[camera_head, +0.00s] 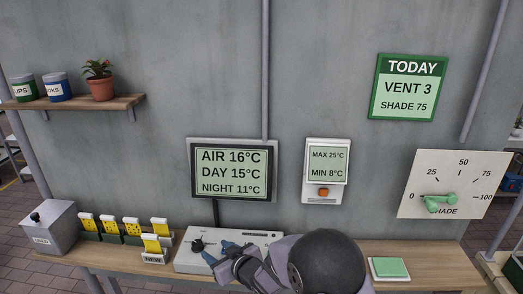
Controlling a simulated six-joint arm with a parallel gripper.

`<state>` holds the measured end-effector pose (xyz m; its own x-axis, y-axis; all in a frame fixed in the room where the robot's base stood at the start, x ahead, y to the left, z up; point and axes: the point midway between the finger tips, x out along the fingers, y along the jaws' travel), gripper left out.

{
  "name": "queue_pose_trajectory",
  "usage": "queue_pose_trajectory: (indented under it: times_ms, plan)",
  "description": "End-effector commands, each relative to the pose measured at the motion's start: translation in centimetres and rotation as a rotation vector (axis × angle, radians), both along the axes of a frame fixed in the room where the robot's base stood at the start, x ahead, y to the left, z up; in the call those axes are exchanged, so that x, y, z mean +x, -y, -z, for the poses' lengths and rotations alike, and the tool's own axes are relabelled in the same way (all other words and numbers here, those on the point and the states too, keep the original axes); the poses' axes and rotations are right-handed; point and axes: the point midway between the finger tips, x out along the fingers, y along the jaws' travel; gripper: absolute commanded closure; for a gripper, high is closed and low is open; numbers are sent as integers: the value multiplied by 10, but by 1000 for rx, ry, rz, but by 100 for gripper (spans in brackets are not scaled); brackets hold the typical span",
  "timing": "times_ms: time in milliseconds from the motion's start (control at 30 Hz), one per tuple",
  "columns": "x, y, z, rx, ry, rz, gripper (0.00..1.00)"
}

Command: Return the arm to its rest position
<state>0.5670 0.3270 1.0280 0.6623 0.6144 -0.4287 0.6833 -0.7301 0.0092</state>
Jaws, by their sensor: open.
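My arm reaches in from the bottom of the view, its large dark rounded joint in front of the bench. My gripper (217,252), with blue fingertips, points left over the front of the light grey control box (262,238). The jaws are open with nothing visible between them. A dark knob (198,245) on the box is just left of the fingertips; I cannot tell whether they touch the box. My arm hides part of the box and bench.
The wooden bench (420,252) holds a grey box (50,228), several yellow cards, a "NEW" card holder (155,257) and a green pad (389,268). Wall displays (232,171) and a shade dial (452,183) with a green lever hang behind. A shelf (80,103) is upper left.

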Motion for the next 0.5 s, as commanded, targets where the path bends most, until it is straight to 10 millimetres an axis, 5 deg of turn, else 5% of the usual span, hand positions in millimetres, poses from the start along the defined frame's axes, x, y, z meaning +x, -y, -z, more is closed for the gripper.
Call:
queue_pose_trajectory:
  times_ms: [267,500]
  plan:
    - [-10,123,6,-190,-196,247,54]
    - [-89,246,14,-346,-506,486,54]
